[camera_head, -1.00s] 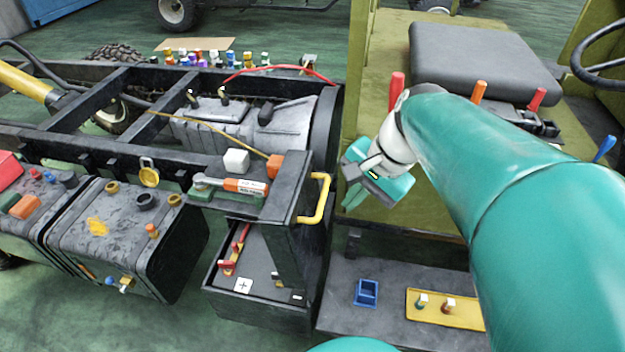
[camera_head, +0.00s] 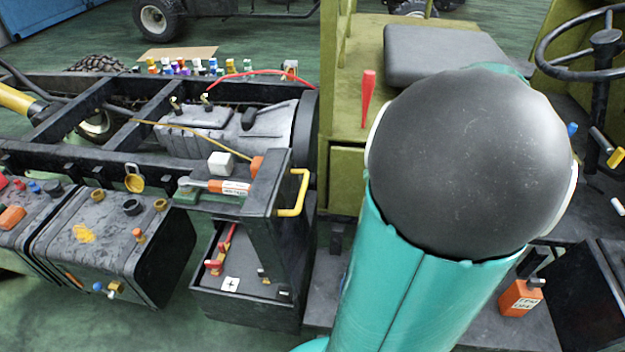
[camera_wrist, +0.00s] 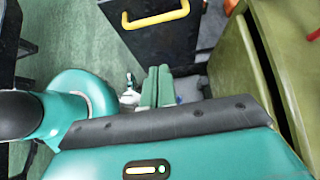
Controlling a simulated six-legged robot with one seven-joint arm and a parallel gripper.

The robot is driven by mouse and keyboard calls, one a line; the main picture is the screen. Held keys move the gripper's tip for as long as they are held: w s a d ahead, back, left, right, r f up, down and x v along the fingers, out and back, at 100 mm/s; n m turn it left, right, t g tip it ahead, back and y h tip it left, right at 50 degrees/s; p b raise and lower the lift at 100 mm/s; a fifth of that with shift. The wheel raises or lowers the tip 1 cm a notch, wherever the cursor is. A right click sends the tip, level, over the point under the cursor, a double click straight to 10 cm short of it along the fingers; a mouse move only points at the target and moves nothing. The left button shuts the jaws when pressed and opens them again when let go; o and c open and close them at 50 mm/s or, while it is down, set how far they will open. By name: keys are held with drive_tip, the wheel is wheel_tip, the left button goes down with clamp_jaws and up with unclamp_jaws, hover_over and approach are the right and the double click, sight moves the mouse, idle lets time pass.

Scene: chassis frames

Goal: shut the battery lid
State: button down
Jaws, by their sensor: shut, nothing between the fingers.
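The battery box (camera_head: 245,306) is an open black case at the lower middle of the head view, with red parts and a white plus mark inside. A black panel (camera_head: 283,235) with a yellow handle (camera_head: 303,192) stands upright at its right side; it looks like the raised lid. In the wrist view the black panel (camera_wrist: 165,45) and yellow handle (camera_wrist: 157,17) are at the top, ahead of my fingers. My gripper (camera_wrist: 157,72) is shut and empty, apart from the handle in the picture. In the head view my arm hides it.
An olive cab body (camera_head: 345,180) with a dark seat (camera_head: 445,55) stands right of the panel; its olive side also flanks my gripper in the wrist view (camera_wrist: 240,65). Black tanks (camera_head: 115,240) lie left of the box. An orange-and-white tool (camera_head: 225,187) lies on the chassis.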

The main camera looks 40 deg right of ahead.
drive_tip(key=w+a+r+x, duration=0.1)
drive_tip(key=r+x, duration=0.1)
drive_tip(key=x, duration=1)
drive_tip(key=shift+w+a+f, duration=0.2)
drive_tip(key=shift+w+a, duration=0.2)
